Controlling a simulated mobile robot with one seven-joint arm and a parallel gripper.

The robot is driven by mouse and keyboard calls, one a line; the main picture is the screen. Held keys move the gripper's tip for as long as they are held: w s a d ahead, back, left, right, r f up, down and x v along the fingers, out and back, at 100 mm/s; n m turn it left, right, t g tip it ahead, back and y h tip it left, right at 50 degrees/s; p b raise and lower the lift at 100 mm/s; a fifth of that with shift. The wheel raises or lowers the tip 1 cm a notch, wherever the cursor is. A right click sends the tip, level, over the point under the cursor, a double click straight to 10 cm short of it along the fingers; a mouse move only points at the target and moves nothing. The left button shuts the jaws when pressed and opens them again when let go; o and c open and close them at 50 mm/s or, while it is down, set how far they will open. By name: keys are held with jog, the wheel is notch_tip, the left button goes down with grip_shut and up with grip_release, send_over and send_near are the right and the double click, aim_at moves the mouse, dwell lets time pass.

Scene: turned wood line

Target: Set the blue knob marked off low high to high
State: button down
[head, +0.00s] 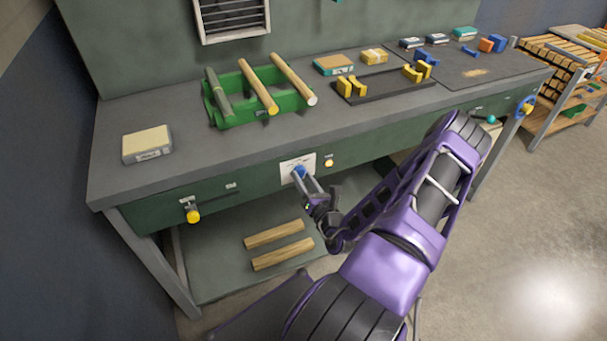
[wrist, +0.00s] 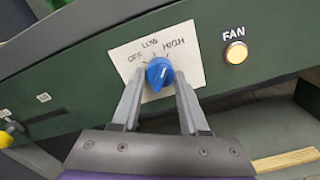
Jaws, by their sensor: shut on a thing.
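The blue knob (wrist: 159,73) sits on a white plate (wrist: 191,66) marked OFF, LOW and HIGH, on the bench's green front panel. In the head view the knob (head: 299,171) shows at the end of my arm. My gripper (wrist: 160,77) has one finger on each side of the knob and is shut on it. A small pale mark on the knob's face seems to slant up and right, towards HIGH, but it is too small to read surely.
A glowing amber lamp marked FAN (wrist: 236,53) is right of the plate. A yellow knob (head: 193,215) sticks out of the panel at left. The bench top (head: 215,160) above carries a green rack (head: 228,118) with wooden rods. Two wooden bars (head: 282,253) lie on the shelf below.

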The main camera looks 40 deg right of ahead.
jog(key=shift+m+p, duration=0.3)
jog(key=shift+m, duration=0.4)
jog(key=shift+c, duration=2.1)
grip_release()
jog(key=v, duration=1.7)
jog(key=shift+s, duration=0.25)
